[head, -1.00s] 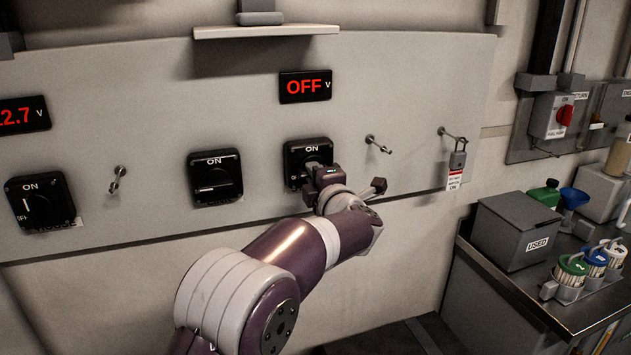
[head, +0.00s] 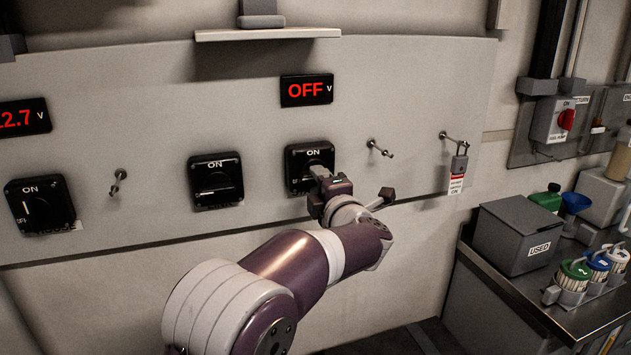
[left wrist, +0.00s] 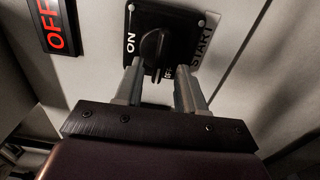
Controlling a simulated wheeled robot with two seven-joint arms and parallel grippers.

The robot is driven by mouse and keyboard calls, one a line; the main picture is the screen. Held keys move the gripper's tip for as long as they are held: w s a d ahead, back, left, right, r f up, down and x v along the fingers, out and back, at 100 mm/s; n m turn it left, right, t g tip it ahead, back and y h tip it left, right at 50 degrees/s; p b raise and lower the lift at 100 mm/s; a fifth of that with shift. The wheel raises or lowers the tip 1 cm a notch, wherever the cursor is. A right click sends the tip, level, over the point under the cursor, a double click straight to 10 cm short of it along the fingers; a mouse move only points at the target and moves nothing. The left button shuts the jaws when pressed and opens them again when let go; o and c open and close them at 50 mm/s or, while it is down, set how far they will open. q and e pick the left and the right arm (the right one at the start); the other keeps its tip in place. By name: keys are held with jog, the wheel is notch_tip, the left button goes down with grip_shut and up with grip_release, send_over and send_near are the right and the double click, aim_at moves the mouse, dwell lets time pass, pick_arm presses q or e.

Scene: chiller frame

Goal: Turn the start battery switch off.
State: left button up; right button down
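The start battery switch (head: 310,158) is a black square plate on the wall panel, below a display (head: 306,90) reading red OFF. In the left wrist view its knob (left wrist: 153,45) lies crosswise to the ON mark, and a START label (left wrist: 204,42) is beside the plate. My left gripper (head: 318,171) is in front of the switch and hides its lower part in the head view. In the left wrist view its two fingers (left wrist: 158,70) are spread apart, with the knob just beyond the gap and nothing held. My right gripper is not in view.
Another switch (head: 215,180) is to the left with its knob level. A further one (head: 40,204) has its knob upright, below a display (head: 22,117) ending in 2.7. Pegs (head: 380,148) stick out beside the switch. A padlock with tag (head: 458,170) hangs further right.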

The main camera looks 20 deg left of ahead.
pick_arm(q)
jog(key=b+v, duration=0.1)
jog(key=v, duration=0.9)
